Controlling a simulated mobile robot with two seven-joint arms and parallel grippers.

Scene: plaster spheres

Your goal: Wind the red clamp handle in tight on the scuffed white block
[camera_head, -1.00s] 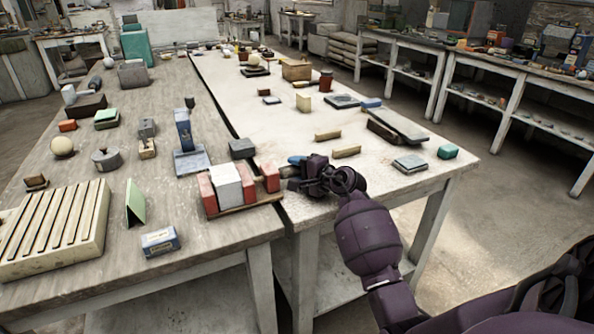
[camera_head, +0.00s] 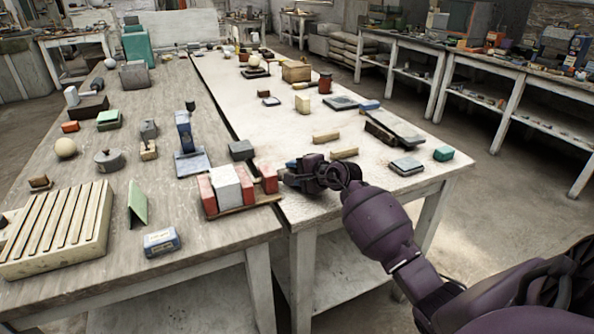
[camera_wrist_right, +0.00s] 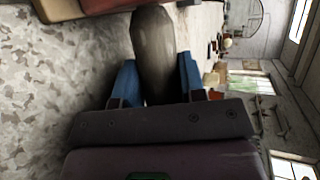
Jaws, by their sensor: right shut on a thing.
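The scuffed white block (camera_head: 228,184) stands upright between red clamp blocks (camera_head: 207,195) on a thin brown board (camera_head: 238,208) at the front edge of the tables. Another red block (camera_head: 268,178) stands at the right end of the board. My right gripper (camera_head: 289,172) is just right of it and hides the handle in the head view. In the right wrist view its blue fingers are shut on the clamp handle (camera_wrist_right: 154,50), which looks grey-brown there, not red. I cannot tell whether the jaw touches the block. My left gripper is not in view.
A dark grey block (camera_head: 241,150) sits just behind the clamp. A blue stand (camera_head: 185,145), a green wedge (camera_head: 138,204) and a slatted tray (camera_head: 58,232) are to the left. Two tan bars (camera_head: 326,137) lie behind my right gripper.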

